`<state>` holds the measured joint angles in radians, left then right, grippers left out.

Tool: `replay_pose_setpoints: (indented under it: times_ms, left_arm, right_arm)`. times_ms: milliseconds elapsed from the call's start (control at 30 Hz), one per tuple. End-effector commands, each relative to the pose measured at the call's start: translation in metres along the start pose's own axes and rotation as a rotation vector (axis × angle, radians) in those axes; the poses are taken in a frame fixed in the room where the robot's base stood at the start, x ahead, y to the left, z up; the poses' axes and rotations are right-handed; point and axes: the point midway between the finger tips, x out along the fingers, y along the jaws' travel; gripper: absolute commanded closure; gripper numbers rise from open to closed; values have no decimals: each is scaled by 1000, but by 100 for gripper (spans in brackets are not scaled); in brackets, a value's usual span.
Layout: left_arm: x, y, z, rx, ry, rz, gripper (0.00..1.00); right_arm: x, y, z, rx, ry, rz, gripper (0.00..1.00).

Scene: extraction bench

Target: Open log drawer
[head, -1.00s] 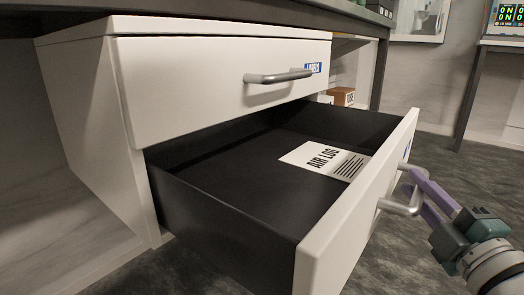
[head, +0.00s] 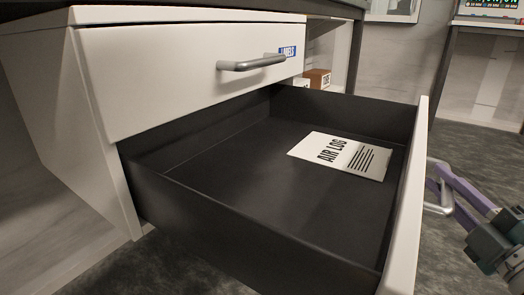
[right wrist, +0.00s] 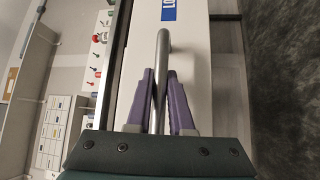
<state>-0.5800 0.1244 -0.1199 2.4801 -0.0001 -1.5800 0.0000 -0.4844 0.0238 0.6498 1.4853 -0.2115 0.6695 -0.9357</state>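The lower drawer (head: 406,210) stands far out of the white cabinet, its dark inside in open view. A white sheet or booklet marked AIR LOG (head: 342,156) lies flat on the drawer floor. My right gripper (head: 437,182) is at the drawer's metal bar handle (head: 440,206), on the outer side of the front. In the right wrist view its purple fingers (right wrist: 161,80) lie on both sides of the handle bar (right wrist: 162,55), closed around it. A blue label (right wrist: 168,10), partly cut off, shows on the drawer front there. My left gripper is not in view.
The upper drawer (head: 190,75), with a bar handle (head: 252,62) and a blue label, is shut. A small brown box (head: 318,78) sits on a shelf behind the cabinet. Dark table legs stand behind. Grey floor is clear in front of the drawer.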

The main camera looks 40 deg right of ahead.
Motion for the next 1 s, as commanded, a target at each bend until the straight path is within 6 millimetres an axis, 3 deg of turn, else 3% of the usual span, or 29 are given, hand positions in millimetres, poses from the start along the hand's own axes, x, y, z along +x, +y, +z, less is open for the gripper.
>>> replay_pose_setpoints:
  times_ms: [33,267,567,1000]
  left_arm:
    - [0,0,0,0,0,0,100]
    - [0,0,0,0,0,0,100]
    - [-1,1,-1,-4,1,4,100]
    - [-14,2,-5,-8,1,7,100]
  right_arm:
    - [0,1,0,0,0,3,76]
    - [0,0,0,0,0,1,51]
    - [-3,0,0,0,-2,-2,51]
    - [-82,0,0,0,-3,-3,51]
